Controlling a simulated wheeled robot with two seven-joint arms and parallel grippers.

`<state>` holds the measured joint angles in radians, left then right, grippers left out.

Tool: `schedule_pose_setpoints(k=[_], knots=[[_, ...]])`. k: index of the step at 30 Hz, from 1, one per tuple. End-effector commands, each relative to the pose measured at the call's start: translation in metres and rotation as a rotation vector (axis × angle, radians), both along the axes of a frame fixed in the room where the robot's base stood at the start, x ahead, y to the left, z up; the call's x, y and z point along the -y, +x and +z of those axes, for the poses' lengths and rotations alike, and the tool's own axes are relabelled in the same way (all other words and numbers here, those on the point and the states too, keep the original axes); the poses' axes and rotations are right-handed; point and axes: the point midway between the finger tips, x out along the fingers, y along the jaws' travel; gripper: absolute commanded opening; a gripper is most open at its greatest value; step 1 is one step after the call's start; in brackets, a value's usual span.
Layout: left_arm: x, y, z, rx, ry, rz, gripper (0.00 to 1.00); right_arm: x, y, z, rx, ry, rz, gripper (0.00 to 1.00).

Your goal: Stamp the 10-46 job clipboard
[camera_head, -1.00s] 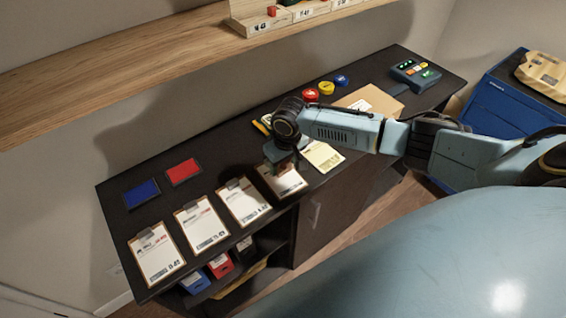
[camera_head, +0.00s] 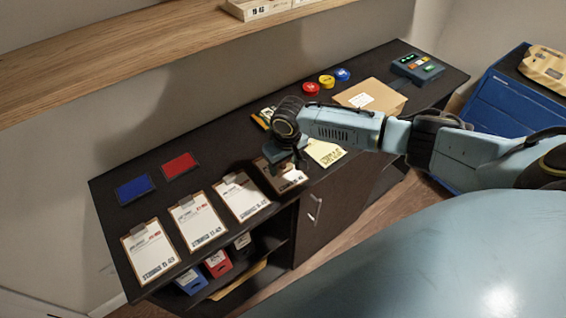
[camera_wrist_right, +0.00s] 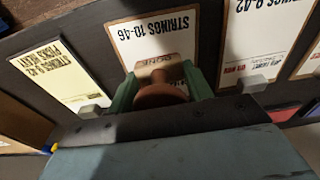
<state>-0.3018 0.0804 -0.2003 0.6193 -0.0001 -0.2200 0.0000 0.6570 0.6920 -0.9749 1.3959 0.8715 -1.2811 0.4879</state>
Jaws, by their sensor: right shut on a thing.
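The 10-46 clipboard (camera_wrist_right: 152,32) lies on the dark bench, with its "STRINGS 10-46" print readable in the wrist view. In the head view it is the clipboard (camera_head: 284,181) under my right gripper (camera_head: 290,158), partly covered and shaded. My right gripper (camera_wrist_right: 165,92) is shut on a stamp (camera_wrist_right: 163,92) with a round brown wooden knob. A brown part marked "DONE" shows beyond the knob. The stamp is over the clipboard's sheet. I cannot tell whether its face touches the paper. My left gripper is not in view.
Other clipboards (camera_head: 241,196) lie in a row to the left. A yellow sheet (camera_head: 325,152) lies to the right. Blue (camera_head: 135,189) and red (camera_head: 179,165) pads sit behind. A cardboard box (camera_head: 370,97), coloured tape rolls (camera_head: 326,82) and a keypad device (camera_head: 417,68) stand further right.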

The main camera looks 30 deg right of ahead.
Motion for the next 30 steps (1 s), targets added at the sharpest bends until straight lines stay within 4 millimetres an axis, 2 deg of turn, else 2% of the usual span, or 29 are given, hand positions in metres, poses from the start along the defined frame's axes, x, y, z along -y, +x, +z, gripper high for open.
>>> schedule_pose_setpoints(k=[30], knots=[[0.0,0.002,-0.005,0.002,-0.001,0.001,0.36,0.0,0.0,-0.011,0.0,0.001,0.0,0.36]])
